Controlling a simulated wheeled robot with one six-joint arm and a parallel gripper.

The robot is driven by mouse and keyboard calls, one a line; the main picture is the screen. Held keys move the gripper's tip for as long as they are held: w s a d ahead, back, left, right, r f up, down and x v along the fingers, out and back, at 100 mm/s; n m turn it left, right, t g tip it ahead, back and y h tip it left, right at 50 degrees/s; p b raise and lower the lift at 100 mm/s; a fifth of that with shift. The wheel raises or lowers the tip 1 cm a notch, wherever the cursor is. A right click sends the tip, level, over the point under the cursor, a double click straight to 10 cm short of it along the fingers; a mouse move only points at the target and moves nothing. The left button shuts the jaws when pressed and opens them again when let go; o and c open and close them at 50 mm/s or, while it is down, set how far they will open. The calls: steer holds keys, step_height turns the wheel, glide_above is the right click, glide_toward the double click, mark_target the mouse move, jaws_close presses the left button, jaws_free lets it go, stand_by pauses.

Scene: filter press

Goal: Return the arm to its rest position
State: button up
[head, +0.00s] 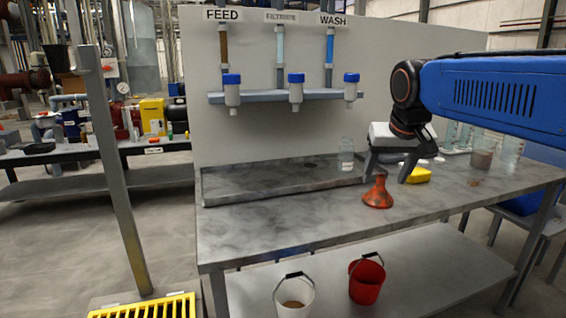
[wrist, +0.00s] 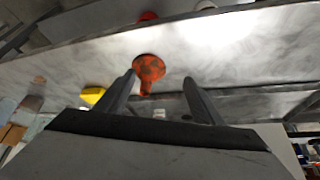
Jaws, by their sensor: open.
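My gripper (head: 388,177) hangs from the blue arm above the right part of the grey workbench (head: 310,225). Its two dark fingers are spread apart with nothing held between them; they also show in the wrist view (wrist: 161,79). An orange-red flask-shaped object (head: 378,194) stands upright on the bench near the fingertips. In the wrist view the orange object (wrist: 149,68) appears between and beyond the fingers. Whether a finger touches it I cannot tell.
A yellow object (head: 418,175) lies right of the gripper. A clear bottle (head: 346,154) stands left. Glass vessels (head: 483,151) stand at the bench's right end. A white bucket (head: 293,297) and a red bucket (head: 366,281) are below.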

steer(key=s+d+f, duration=0.2)
steer(key=s+f, duration=0.8)
steer(key=s, duration=0.3)
steer(key=s+d+f, duration=0.1)
steer(key=s+f, duration=1)
steer(key=s, duration=0.1)
steer(key=shift+s+d+f+n+g, duration=0.2)
steer(key=shift+s+d+n+g, duration=0.1)
steer(key=shift+s+d+g, duration=0.1)
